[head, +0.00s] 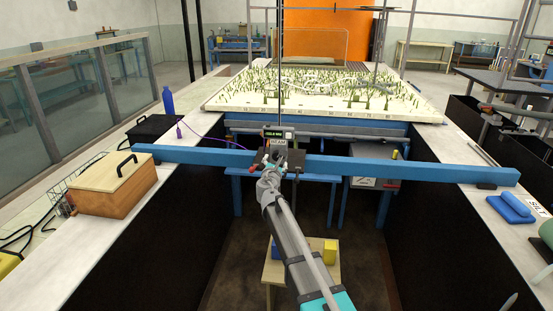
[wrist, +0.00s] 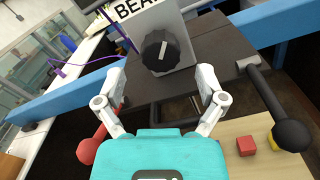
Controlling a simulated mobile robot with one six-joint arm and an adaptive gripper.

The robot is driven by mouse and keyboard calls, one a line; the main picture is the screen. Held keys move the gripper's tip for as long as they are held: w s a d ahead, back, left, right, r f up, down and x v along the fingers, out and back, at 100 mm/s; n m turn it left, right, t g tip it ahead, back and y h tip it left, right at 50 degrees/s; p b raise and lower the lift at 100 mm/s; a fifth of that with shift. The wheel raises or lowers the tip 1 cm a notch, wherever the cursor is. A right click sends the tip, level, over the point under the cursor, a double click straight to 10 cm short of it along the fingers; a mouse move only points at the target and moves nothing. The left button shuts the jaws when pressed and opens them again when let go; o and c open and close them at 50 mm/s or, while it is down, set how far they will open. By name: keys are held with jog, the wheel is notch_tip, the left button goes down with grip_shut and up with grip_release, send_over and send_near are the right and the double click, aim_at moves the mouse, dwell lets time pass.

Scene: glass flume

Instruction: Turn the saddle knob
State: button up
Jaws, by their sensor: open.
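The saddle knob (wrist: 166,50) is a round black dial with a white pointer line, on the front of a pale block (wrist: 180,22) labelled "BEA…" in the wrist view. The pointer stands nearly upright, tilted slightly. My gripper (wrist: 163,76) is open and empty, with its two fingers spread left and right of the knob, below it in the picture and apart from it. In the head view my gripper (head: 272,161) is at the dark saddle (head: 292,158) on the blue beam and hides the knob.
A red ball-ended handle (wrist: 88,150) and a black one (wrist: 290,136) flank my gripper. The blue beam (head: 400,170) spans the flume between pale side ledges. A small wooden stand (head: 273,268) with coloured blocks is below. A wooden box (head: 112,184) sits on the left ledge.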

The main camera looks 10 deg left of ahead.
aim_at(277, 158)
jog(key=s, duration=0.8)
jog(key=shift+s+a, duration=0.1)
jog(key=shift+a, duration=0.05)
dwell(1.1)
jog(key=shift+s+f, duration=0.1)
jog(key=shift+s, duration=0.65)
jog(key=shift+w, duration=0.2)
jog(key=w, duration=1.3)
jog(key=shift+w+d, duration=0.2)
jog(key=shift+w, duration=0.05)
jog(key=c, duration=1.1)
jog(key=shift+c, duration=0.2)
